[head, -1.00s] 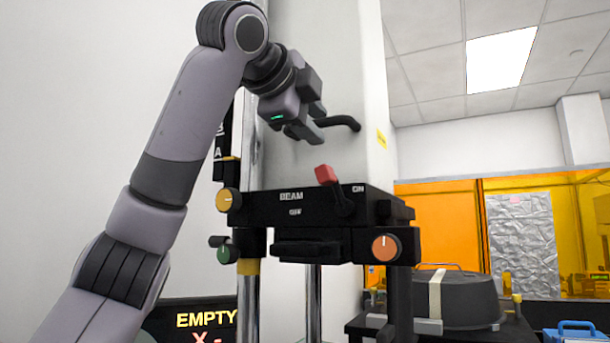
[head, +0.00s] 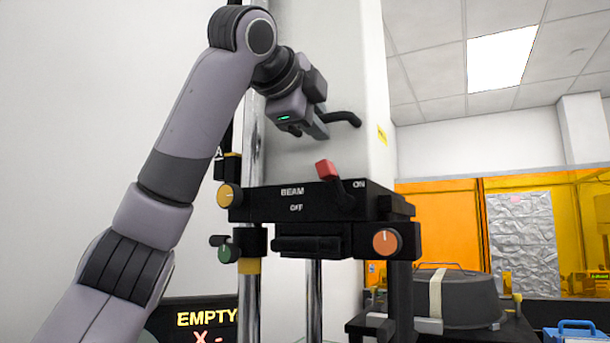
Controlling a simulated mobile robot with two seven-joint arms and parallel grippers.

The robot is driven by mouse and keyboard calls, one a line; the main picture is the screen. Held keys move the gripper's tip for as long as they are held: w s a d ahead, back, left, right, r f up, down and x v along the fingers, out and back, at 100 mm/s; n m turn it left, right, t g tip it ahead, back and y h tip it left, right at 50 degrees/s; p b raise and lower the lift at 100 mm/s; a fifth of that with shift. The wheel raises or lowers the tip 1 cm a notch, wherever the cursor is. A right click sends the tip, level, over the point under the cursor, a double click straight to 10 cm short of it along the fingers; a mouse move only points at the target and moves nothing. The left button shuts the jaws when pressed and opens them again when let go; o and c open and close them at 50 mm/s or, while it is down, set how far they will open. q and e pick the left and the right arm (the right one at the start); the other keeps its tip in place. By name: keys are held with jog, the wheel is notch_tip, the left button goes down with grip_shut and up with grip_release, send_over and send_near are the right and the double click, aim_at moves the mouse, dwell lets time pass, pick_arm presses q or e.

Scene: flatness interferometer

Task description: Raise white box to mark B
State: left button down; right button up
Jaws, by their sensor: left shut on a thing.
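The white box (head: 347,60) is a tall white housing at the middle of the head view, above a black beam unit (head: 300,200). A black bar handle (head: 346,119) sticks out of its front. My left gripper (head: 316,128) is at the handle's left part and is shut on it, though the fingers partly hide the contact. Mark A (head: 219,153) shows on a dark scale left of the box, beside a black block. Mark B is hidden behind my left arm. My right gripper is not in view.
A red lever (head: 327,170) stands on the beam unit between ON and OFF labels. Yellow (head: 229,195), green (head: 225,253) and orange (head: 385,243) knobs are below. A display reads EMPTY (head: 207,319). A strapped grey case (head: 455,298) sits at right.

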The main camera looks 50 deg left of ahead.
aim_at(328, 109)
pick_arm(q)
jog(key=shift+r, duration=2.3)
jog(key=c, duration=1.1)
grip_release()
jog(key=b+v, duration=0.1)
jog(key=v, duration=0.6)
jog(key=shift+s, duration=0.15)
jog(key=shift+f, duration=0.1)
